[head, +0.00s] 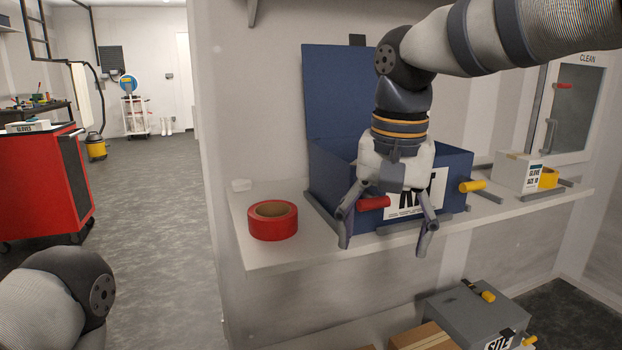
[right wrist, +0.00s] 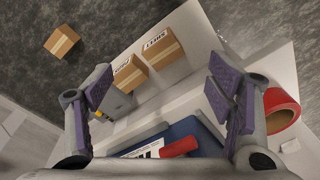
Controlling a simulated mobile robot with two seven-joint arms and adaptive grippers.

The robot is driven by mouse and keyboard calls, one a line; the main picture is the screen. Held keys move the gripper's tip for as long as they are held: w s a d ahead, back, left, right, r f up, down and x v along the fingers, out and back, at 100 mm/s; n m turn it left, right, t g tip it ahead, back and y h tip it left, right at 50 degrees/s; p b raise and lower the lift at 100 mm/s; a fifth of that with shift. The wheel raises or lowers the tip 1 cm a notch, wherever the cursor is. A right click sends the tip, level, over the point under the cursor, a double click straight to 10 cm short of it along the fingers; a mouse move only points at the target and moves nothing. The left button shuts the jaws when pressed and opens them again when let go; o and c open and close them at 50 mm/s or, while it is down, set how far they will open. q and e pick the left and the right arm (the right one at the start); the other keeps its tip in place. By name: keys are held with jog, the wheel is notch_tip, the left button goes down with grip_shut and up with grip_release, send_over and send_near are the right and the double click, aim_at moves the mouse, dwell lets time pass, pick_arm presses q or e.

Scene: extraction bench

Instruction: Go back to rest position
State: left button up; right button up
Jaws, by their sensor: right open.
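My right gripper (head: 386,232) hangs open and empty in front of the blue box on the shelf. Its two fingers point down, apart, with a red handle (head: 373,203) of the box showing between them. In the right wrist view the open fingers (right wrist: 158,95) have nothing between their pads. My right arm comes in from the upper right. At the lower left of the head view a part of my left arm shows, but the left gripper is outside the picture.
The blue box (head: 325,172) stands lid-up on the shelf (head: 290,258). A red tape roll (head: 273,222) lies left of it; a glove box (head: 517,172) stands right. Below are a grey case (head: 470,312) and cartons (right wrist: 160,47). A red cabinet (head: 40,180) stands left; floor between is clear.

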notch_tip(320, 180, down, 16)
jog(key=w+n+g+y, duration=0.1)
jog(key=g, duration=0.1)
jog(key=s+f+n+y, duration=0.1)
jog(key=s+f, duration=0.7)
jog(key=f, duration=0.6)
jog(key=s+d+f, duration=0.5)
jog(key=s+f, duration=0.4)
jog(key=s, duration=0.4)
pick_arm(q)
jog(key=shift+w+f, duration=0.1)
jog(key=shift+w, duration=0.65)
pick_arm(e)
jog(key=s+d+f+h, duration=0.1)
jog(key=s+d, duration=0.2)
jog(key=s, duration=0.3)
jog(key=s+d+f+n+h, duration=0.1)
jog(key=s+d, duration=0.3)
jog(key=s, duration=0.3)
jog(key=shift+s+d+g, duration=0.15)
jog(key=shift+d+g, duration=0.05)
jog(key=shift+g, duration=0.2)
